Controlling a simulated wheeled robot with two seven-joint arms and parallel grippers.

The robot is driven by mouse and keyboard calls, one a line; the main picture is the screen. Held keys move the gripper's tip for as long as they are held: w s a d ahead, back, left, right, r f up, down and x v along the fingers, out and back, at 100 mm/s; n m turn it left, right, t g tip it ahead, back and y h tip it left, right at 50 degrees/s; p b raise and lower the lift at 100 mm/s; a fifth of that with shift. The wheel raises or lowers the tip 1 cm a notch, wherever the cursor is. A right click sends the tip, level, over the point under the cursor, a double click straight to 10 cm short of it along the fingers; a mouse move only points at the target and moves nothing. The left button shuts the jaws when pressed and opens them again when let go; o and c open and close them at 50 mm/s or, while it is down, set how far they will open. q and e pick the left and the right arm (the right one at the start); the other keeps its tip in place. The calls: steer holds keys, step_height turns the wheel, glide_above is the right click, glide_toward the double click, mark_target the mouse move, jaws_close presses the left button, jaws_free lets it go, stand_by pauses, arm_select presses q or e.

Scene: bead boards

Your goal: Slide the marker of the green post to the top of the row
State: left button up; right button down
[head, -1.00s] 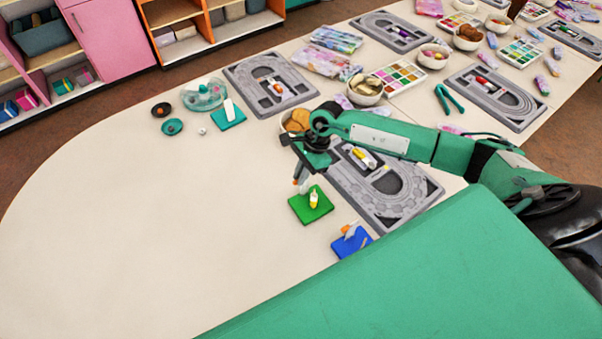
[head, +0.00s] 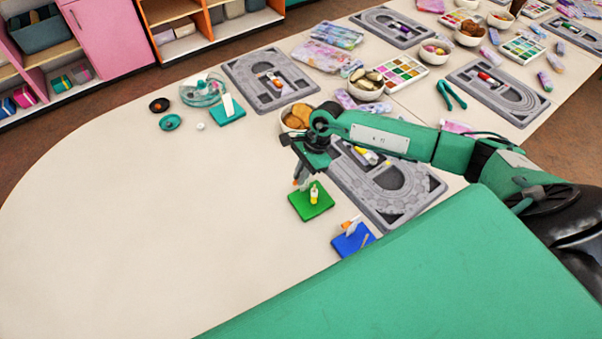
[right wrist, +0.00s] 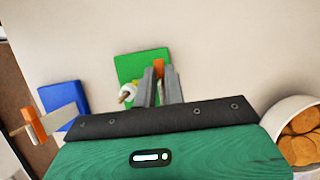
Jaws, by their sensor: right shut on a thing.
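The green board (head: 322,201) lies flat on the table, with a small white-and-yellow piece (head: 314,194) standing on it. My right gripper (head: 303,181) reaches down over its far left part. In the right wrist view, the grey fingers (right wrist: 160,88) are closed together over the green board (right wrist: 127,68). An orange marker (right wrist: 158,67) shows at their tips, and the fingers hide most of the green board's post. The white-and-yellow piece (right wrist: 128,92) stands just left of the fingers, apart from them. My left gripper is not in view.
A blue board (head: 354,244) with a white post and orange marker (right wrist: 35,125) is nearby. A teal board (head: 232,115) with a white post stands farther back. A grey track tray (head: 395,205) and a bowl of cookies (head: 294,119) are close. The table's left is clear.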

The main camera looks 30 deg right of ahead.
steer(key=c, duration=1.4)
jaws_free()
steer(key=b+v, duration=0.3)
steer(key=v, duration=1)
steer(key=shift+r+b, duration=0.3)
steer(key=shift+r, duration=0.05)
steer(key=shift+d, duration=0.1)
